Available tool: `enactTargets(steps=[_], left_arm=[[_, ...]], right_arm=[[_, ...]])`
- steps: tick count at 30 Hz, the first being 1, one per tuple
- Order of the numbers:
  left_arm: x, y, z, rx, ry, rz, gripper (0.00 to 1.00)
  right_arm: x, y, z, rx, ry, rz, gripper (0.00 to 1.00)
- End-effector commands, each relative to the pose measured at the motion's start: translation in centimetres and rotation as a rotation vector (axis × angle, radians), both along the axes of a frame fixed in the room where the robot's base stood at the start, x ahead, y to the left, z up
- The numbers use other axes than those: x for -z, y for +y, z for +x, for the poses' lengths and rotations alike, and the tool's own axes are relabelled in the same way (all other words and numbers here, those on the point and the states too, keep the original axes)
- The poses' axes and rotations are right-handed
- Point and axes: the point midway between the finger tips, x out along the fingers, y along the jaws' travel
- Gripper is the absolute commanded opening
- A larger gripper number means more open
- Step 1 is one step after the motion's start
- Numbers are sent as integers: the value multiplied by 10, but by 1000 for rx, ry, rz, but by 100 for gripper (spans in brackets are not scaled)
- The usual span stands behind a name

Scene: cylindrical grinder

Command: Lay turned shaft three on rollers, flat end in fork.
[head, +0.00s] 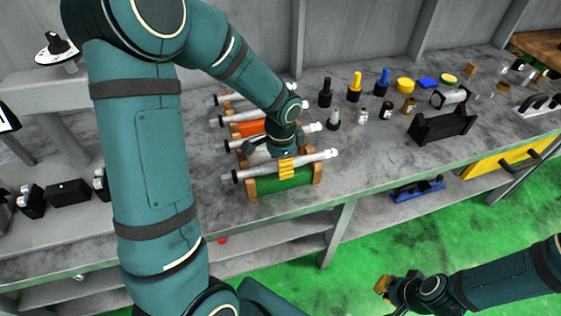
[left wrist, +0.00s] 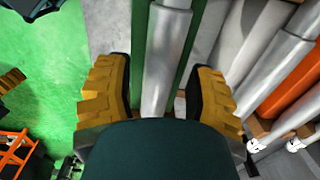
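Several grey turned shafts lie side by side on cradles with wooden end blocks on the bench. The front shaft (head: 318,158) rests on a green cradle (head: 284,183); it also shows in the left wrist view (left wrist: 166,50). No label shows which shaft is number three. My left gripper (head: 287,168) is at the middle of the front shaft. In the left wrist view its yellow fingers (left wrist: 160,72) stand apart on either side of this shaft, with a gap visible on the left. My right gripper (head: 386,287) hangs over the green floor, away from the bench; its finger opening is unclear. I cannot identify the rollers or fork.
An orange cradle (head: 252,128) with another shaft lies behind. A black holder (head: 442,126) stands at the right. Bottles and coloured tools, including a yellow-topped one (head: 355,86), crowd the back. Bare bench surface (head: 375,160) lies right of the green cradle.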

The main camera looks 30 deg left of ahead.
Motion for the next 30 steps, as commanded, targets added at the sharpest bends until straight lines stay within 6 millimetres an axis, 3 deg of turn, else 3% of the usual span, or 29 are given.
enactTargets(steps=[7, 11, 24, 30], left_arm=[[2, 0, -2, -1, 6, 0, 53], [-7, 0, -1, 0, 4, 0, 53], [-91, -1, -1, 0, -2, 1, 53], [-114, -2, -2, 0, -1, -1, 53]], right_arm=[[0, 0, 0, 0, 0, 0, 0], [0, 0, 0, 0, 0, 0, 0], [0, 0, 0, 0, 0, 0, 0], [0, 0, 0, 0, 0, 0, 0]])
